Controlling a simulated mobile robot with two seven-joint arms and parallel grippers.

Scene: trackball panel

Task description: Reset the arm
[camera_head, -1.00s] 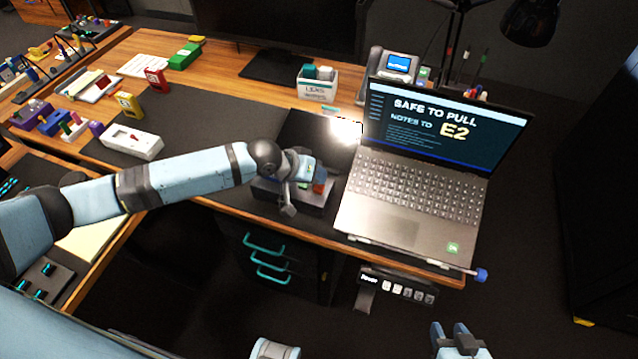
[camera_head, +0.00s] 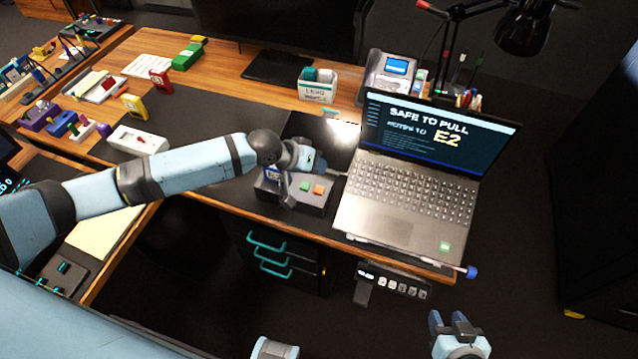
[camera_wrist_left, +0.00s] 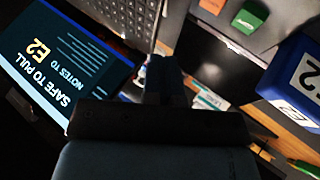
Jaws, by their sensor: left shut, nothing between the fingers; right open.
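My left gripper (camera_head: 322,165) hovers above the back of a grey panel box (camera_head: 302,203), its fingers pointing right toward the laptop. Its fingers are shut and empty; they also show in the left wrist view (camera_wrist_left: 162,75). The box carries a green button (camera_head: 305,187) and an orange button (camera_head: 318,190). A blue block (camera_head: 271,173) at its left is partly hidden by my wrist. In the left wrist view a blue block marked 2 (camera_wrist_left: 300,75) and the green button (camera_wrist_left: 250,16) show. My right gripper (camera_head: 450,320) is open and empty, low at the right, off the desk.
An open laptop (camera_head: 405,195) reading "SAFE TO PULL, NOTES TO E2" stands right of the box. Behind are a labelled notes bin (camera_head: 317,87) and a phone (camera_head: 390,75).

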